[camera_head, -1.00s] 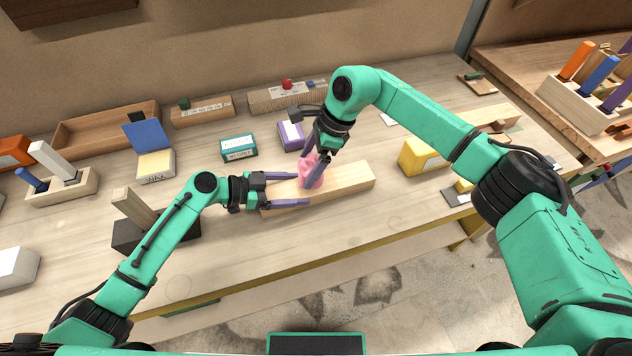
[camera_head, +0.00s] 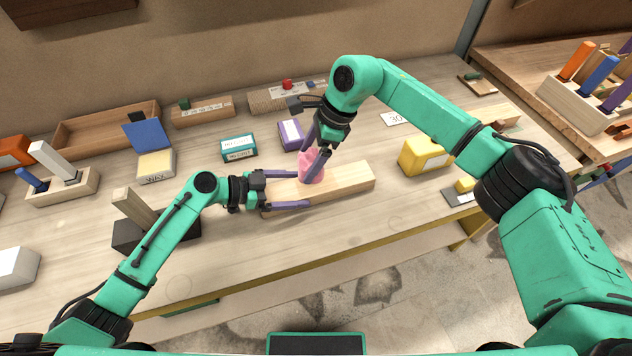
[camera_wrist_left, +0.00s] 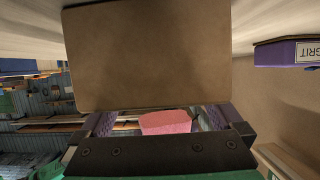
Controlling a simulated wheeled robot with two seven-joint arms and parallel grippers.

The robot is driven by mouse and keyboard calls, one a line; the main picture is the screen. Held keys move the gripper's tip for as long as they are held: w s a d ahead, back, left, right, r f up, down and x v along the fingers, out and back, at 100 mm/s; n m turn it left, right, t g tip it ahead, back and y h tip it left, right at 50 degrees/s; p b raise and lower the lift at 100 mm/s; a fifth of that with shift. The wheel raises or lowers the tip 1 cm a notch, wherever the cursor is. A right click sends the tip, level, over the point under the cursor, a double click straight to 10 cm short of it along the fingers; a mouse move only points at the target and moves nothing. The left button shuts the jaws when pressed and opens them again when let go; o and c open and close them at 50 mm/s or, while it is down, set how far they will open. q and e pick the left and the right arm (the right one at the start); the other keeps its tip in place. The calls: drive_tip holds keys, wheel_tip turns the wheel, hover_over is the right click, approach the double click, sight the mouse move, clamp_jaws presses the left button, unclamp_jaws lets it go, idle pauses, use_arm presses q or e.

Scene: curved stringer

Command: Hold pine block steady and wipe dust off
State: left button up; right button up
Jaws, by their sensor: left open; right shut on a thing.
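The pine block (camera_head: 345,182) lies flat on the workbench, long and pale, running left to right. My left gripper (camera_head: 290,190) is open, its purple fingers on either side of the block's left end. I cannot tell if either finger touches it. My right gripper (camera_head: 312,172) is shut on a soft pink cloth or sponge (camera_head: 312,163) at the block's top, left of its middle. Its lower edge seems to touch the wood. In the left wrist view, the pink piece (camera_wrist_left: 165,122) shows between my fingers, below a large brown face. No dust is clearly visible.
Behind the block stand a purple box (camera_head: 291,134) and a teal box (camera_head: 239,148). A yellow box (camera_head: 424,155) is to the right. A dark holder with a wooden piece (camera_head: 135,207) stands left, near my left arm. The bench's front edge (camera_head: 350,245) is clear.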

use_arm(q)
drive_tip(key=shift+v, duration=2.5)
drive_tip(key=shift+r, duration=0.1)
wheel_tip(320, 180, up, 10)
